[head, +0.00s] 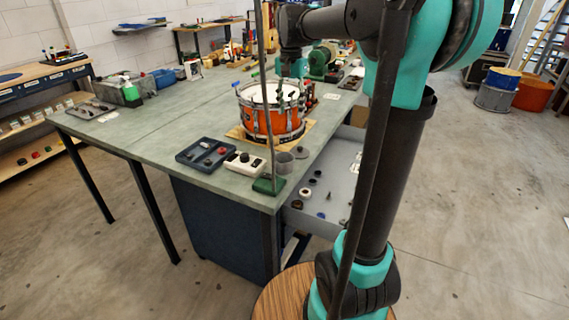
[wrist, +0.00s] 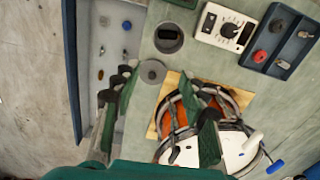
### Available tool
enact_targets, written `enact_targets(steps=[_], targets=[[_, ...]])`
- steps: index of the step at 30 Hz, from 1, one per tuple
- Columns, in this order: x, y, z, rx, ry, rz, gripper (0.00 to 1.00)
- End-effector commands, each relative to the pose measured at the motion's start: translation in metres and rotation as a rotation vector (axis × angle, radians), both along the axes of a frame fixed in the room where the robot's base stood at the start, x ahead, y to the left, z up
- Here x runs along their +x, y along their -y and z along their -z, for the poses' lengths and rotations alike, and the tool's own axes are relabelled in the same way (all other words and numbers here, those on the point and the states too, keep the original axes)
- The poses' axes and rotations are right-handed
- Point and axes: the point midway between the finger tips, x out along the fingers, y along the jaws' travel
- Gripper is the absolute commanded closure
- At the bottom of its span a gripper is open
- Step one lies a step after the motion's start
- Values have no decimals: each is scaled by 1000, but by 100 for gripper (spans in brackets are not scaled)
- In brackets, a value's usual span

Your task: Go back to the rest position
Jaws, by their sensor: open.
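My gripper (head: 291,92) is above the right side of the drum in the head view, partly lost against the drum hardware. In the wrist view my gripper (wrist: 160,115) has its two dark green fingers spread apart, with nothing held between them. The orange drum (head: 257,122) stands upright on a wooden board on the bench. In the wrist view the drum (wrist: 236,152) lies below and partly behind the right finger. Whether the fingers touch the drum cannot be told.
The bench (head: 140,132) also bears a dark parts tray (head: 190,156), a white dial box (head: 244,163), a green block (head: 268,186) and a grey cup (head: 284,165). An open drawer (head: 335,180) with small parts juts out at the right.

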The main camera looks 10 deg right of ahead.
Motion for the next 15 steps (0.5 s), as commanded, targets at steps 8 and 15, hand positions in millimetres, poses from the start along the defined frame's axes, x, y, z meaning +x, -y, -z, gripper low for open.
enact_targets(steps=[8,15], targets=[[0,0,-15,0,0,0,57],[-4,1,-9,1,8,-11,57]])
